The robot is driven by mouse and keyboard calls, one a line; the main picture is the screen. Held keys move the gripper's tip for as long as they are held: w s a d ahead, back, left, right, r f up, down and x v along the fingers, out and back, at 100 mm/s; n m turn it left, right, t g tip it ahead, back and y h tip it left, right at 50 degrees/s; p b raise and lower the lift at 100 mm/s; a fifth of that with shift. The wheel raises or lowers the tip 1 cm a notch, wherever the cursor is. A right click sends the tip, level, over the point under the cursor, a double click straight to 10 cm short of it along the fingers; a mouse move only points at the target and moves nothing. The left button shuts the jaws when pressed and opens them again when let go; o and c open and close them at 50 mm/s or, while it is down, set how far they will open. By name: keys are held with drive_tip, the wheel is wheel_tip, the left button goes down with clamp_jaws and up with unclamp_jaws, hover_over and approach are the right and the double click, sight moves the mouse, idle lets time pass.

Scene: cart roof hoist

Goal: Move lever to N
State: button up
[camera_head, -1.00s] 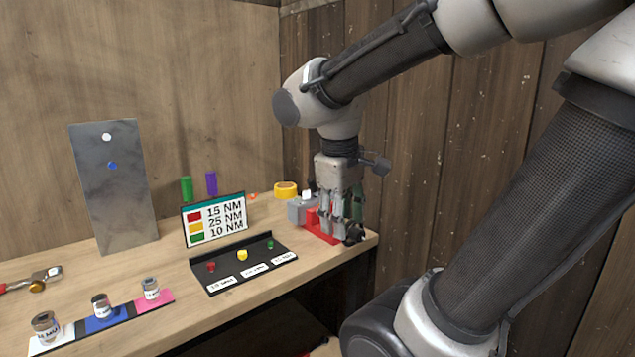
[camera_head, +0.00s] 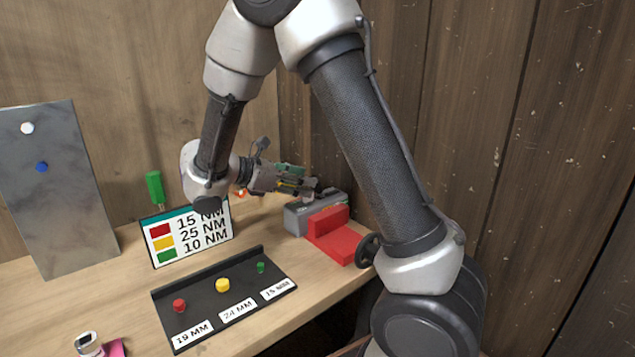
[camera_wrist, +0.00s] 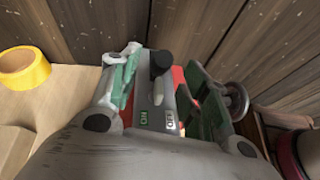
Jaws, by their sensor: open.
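A grey box (camera_head: 300,218) with a red vise-like block (camera_head: 328,226) stands at the right end of the bench. In the wrist view the box's grey top (camera_wrist: 145,118) shows between my fingers, with a black-knobbed lever (camera_wrist: 160,63), a small pale grey toggle (camera_wrist: 158,95) and ON and OFF labels at its near end. My gripper (camera_head: 312,187) is open, lying nearly level by the box's top in the head view. Its green-padded fingers (camera_wrist: 163,82) are on either side of the lever in the wrist view. I cannot tell whether they touch it.
A black tray (camera_head: 190,305) with red, yellow and green pieces and a torque sign (camera_head: 160,248) stand to the left. A metal panel (camera_head: 60,200) leans behind. A yellow tape roll (camera_wrist: 22,70) lies beside the box. A dark handwheel (camera_head: 369,249) and plank wall are close right.

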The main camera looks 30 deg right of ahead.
drive_tip(key=x, duration=0.5)
drive_tip(key=shift+c, duration=0.5)
drive_tip(key=shift+d, duration=0.1)
clamp_jaws()
